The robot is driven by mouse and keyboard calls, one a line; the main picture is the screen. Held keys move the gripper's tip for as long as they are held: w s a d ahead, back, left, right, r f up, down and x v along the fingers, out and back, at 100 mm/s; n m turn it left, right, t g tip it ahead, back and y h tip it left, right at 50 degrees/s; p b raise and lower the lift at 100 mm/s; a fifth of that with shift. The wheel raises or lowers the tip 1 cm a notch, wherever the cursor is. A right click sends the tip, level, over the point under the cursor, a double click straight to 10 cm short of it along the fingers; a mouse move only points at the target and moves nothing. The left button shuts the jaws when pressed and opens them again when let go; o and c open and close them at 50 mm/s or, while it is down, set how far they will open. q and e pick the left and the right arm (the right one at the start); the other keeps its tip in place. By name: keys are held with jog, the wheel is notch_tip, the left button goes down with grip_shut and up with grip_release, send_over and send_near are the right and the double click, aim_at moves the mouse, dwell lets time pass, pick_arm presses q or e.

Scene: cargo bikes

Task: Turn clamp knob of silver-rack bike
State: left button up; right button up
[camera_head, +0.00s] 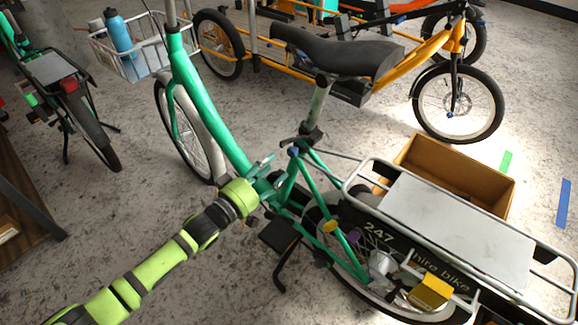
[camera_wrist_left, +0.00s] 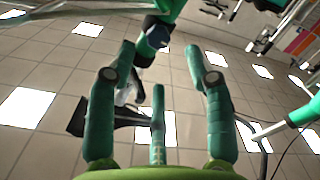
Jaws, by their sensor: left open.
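The green bike (camera_head: 207,107) with a silver tubular rack (camera_head: 349,183) stands in the foreground. Its seat post (camera_head: 318,100) enters a dark clamp collar (camera_head: 311,135). A small dark blue knob (camera_head: 293,152) sits just below the collar and is probably the clamp knob. In the wrist view, a dark faceted knob (camera_wrist_left: 157,37) lies ahead, roughly between the fingertips. My left gripper (camera_head: 270,171), also in the wrist view (camera_wrist_left: 160,58), is open with spread fingers beside the frame, short of the knob. Contact with the frame cannot be told. My right gripper is not in view.
The black saddle (camera_head: 345,52) overhangs the clamp. A pedal (camera_head: 279,236) lies below my left gripper. A cardboard-coloured box (camera_head: 460,175) stands behind the rack. An orange cargo bike (camera_head: 425,50) is behind; another green bike (camera_head: 85,115) is at left.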

aim_at(290, 154)
pick_arm(q)
jog(key=b+x, duration=0.1)
jog(key=x, duration=0.6)
jog(key=shift+s+r, duration=0.1)
jog(key=shift+c, duration=0.4)
grip_shut()
